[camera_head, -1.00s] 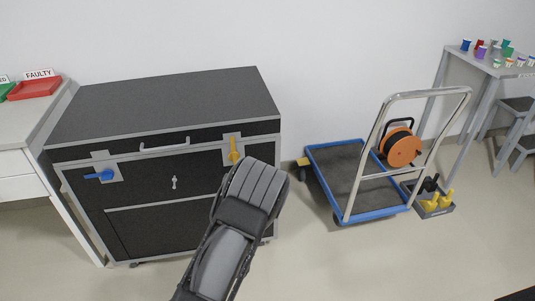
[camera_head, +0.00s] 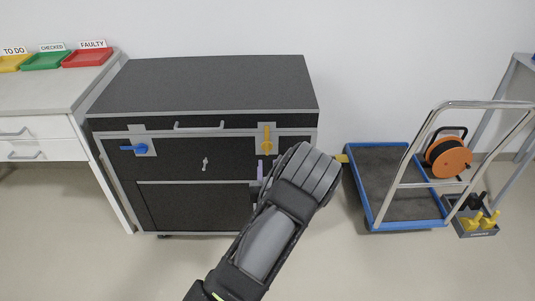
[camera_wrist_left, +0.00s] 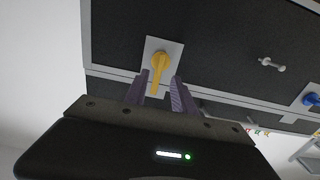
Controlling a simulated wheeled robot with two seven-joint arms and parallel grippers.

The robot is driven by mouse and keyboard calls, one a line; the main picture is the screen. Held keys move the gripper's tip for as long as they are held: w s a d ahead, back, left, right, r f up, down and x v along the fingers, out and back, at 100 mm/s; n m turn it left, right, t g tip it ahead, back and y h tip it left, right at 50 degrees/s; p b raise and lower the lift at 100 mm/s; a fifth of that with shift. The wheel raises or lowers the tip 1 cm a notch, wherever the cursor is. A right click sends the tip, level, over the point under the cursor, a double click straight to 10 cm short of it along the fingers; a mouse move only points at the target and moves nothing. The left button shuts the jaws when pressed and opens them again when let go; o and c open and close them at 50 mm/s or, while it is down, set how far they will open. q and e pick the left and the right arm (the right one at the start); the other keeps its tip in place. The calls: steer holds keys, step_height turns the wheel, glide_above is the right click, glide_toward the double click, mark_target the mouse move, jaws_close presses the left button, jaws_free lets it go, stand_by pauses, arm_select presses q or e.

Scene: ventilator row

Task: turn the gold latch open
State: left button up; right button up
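The gold latch (camera_head: 267,146) is on a pale plate at the upper right of the black case's front, its handle pointing up in the head view. In the left wrist view the gold latch (camera_wrist_left: 159,64) shows with its handle pointing down the picture. My left gripper (camera_head: 260,163) is just below the latch in the head view, partly hidden by my own arm. In the wrist view its two purple fingers (camera_wrist_left: 159,80) are open and apart, with the handle's end showing between them. I cannot tell whether they touch it. My right gripper is not in view.
The black case (camera_head: 215,83) also has a blue latch (camera_head: 134,148) pointing left, a silver handle (camera_head: 199,126) and a small catch (camera_head: 205,164). A white bench (camera_head: 50,95) stands left.

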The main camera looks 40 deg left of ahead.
mark_target(267, 151)
arm_select(q)
steer(key=x, duration=0.6)
steer(key=shift+w+a, duration=0.3)
steer(key=shift+c, duration=0.3)
jaws_close()
stand_by(0.8)
